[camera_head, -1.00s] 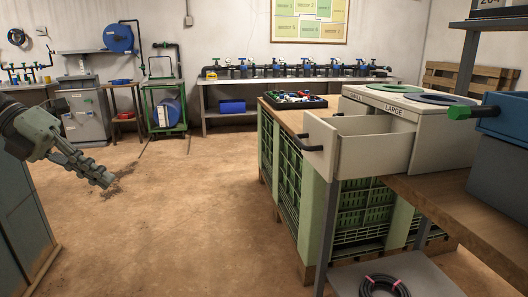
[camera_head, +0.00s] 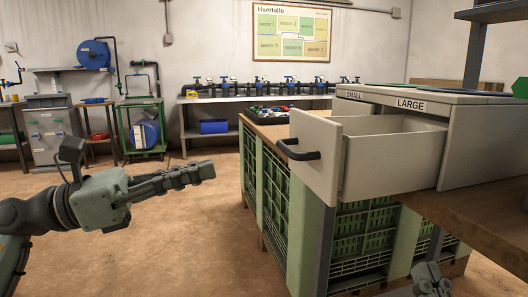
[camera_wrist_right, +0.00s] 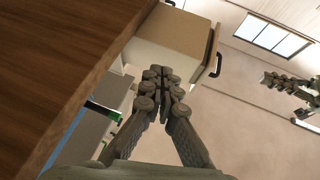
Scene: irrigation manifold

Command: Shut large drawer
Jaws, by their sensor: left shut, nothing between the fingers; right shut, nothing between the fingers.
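The large drawer (camera_head: 392,160) stands pulled out of the white cabinet (camera_head: 470,150), under the label LARGE (camera_head: 411,104). Its front panel faces left and carries a dark bar handle (camera_head: 299,150). In the right wrist view the drawer (camera_wrist_right: 180,35) and handle (camera_wrist_right: 217,65) show beyond the fingers. My left gripper (camera_head: 208,171) is shut and empty, pointing right, left of the handle and apart from it. My right gripper (camera_head: 430,278) is low at the bottom right, below the drawer; in its wrist view (camera_wrist_right: 160,72) it is shut and empty.
The cabinet stands on a wooden worktop (camera_head: 465,215) above green crates (camera_head: 365,235). A black tray of small parts (camera_head: 285,112) lies behind the drawer front. Open floor (camera_head: 170,230) lies left of the crates. A pipe bench (camera_head: 265,93) stands along the back wall.

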